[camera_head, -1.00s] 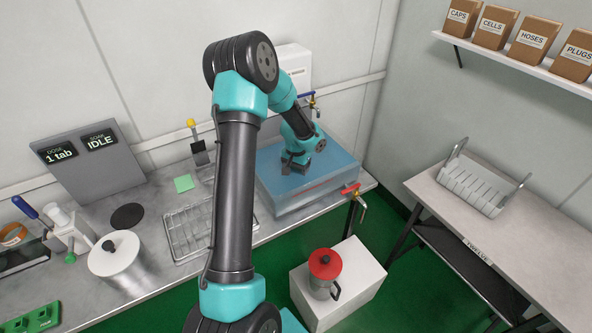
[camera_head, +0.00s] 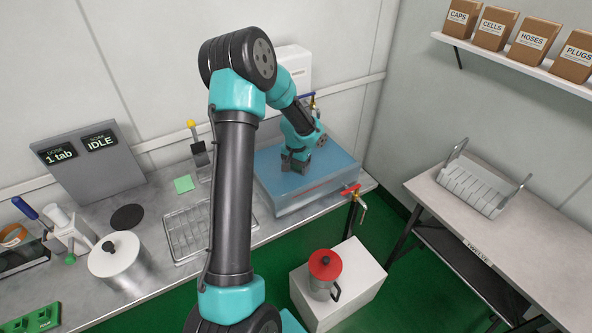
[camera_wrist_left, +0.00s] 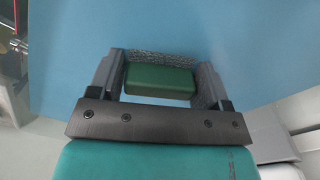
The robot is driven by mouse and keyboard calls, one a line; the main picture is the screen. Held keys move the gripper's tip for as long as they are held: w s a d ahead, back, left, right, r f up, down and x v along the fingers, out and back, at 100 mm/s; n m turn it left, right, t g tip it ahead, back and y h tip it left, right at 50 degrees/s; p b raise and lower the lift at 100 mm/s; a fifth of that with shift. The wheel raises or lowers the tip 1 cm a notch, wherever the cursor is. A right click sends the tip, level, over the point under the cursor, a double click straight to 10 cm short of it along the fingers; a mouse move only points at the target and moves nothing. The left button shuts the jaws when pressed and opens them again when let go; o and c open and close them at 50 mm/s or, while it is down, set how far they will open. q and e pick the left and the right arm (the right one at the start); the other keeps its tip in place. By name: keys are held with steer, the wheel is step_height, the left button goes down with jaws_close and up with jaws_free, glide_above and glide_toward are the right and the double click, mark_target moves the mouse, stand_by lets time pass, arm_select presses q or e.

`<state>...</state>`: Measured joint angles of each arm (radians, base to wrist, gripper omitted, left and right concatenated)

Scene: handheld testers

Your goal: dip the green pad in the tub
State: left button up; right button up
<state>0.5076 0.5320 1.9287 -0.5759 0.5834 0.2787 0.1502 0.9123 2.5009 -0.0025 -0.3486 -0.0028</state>
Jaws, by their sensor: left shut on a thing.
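The green pad (camera_wrist_left: 158,82), with a grey rough layer along one side, sits between the fingers of my left gripper (camera_wrist_left: 160,76) in the left wrist view. The gripper is shut on it. In the head view, my left gripper (camera_head: 294,167) points down over the clear tub (camera_head: 318,199) of blue liquid, inside its outline. The pad is hidden there, and I cannot tell whether it touches the liquid. Blue surrounds the pad in the wrist view. My right gripper is not in view.
A light green square (camera_head: 184,183), a wire rack (camera_head: 187,232) and a lidded pot (camera_head: 117,262) are on the counter left of the tub. A red-handled tap (camera_head: 351,191) is at the tub's front right. A red-lidded pot (camera_head: 325,268) stands on a white block below.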

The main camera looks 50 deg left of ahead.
arm_select(q)
steer(key=shift+r, duration=5.5)
